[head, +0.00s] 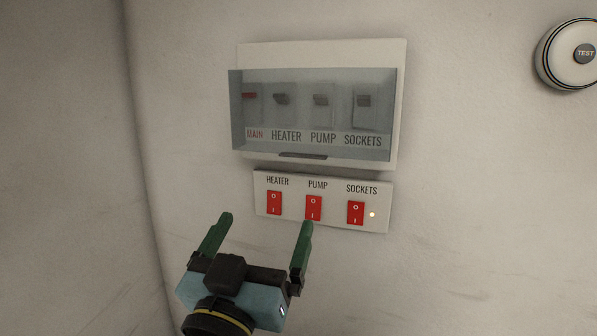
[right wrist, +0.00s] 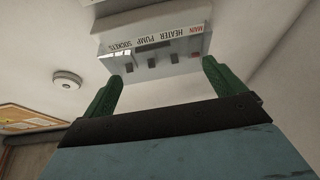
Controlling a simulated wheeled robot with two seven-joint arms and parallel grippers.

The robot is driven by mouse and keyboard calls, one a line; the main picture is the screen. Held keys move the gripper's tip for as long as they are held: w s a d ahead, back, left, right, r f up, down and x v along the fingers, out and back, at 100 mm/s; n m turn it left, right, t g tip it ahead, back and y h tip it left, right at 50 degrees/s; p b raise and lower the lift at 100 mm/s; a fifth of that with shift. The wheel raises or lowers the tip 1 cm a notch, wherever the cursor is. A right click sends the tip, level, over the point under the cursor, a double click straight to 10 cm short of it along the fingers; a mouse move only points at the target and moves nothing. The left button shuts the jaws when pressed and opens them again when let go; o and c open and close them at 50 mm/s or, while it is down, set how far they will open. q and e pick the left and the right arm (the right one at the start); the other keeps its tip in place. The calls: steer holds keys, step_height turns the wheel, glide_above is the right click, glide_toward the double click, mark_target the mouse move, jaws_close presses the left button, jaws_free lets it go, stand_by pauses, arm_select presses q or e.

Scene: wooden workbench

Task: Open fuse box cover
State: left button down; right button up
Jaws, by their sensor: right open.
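The white fuse box (head: 398,100) is mounted on the wall in the head view. Its see-through grey cover (head: 312,113) is down over several breakers labelled MAIN, HEATER, PUMP and SOCKETS. A dark lip (head: 303,156) shows at the cover's lower edge. My right gripper (head: 267,220) is open and empty, below the box and apart from the cover, its green fingers pointing up. In the right wrist view the fuse box (right wrist: 155,20) appears upside down beyond the open right gripper (right wrist: 160,70). My left gripper is not in view.
A round TEST device (head: 570,54) is at upper right. A wall corner runs down the left.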

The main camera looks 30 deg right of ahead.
steer(key=r+m, duration=0.1)
steer(key=h+p, duration=0.1)
steer(key=p, duration=0.2)
glide_toward(302, 157)
steer(key=r+x, duration=0.1)
steer(key=x, duration=0.2)
steer(key=shift+w+d+r+g+p, duration=0.15)
steer(key=shift+w+d+r+p, duration=0.1)
steer(key=shift+w+d, duration=0.35)
steer(key=shift+w+d+r+g+p, duration=0.1)
steer(key=shift+w+d+g+p, duration=0.1)
steer(key=shift+w+d, duration=0.4)
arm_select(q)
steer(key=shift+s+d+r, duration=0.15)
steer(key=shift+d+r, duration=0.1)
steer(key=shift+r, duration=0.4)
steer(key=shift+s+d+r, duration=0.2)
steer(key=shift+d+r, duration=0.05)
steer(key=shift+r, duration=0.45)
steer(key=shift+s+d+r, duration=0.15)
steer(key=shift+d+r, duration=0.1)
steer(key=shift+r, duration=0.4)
arm_select(e)
steer(key=shift+w+d+r, duration=0.2)
steer(key=shift+w+d, duration=0.2)
steer(key=shift+d, duration=0.15)
steer(key=shift+c, duration=0.2)
steer(key=c, duration=1.3)
steer(key=shift+c, duration=0.3)
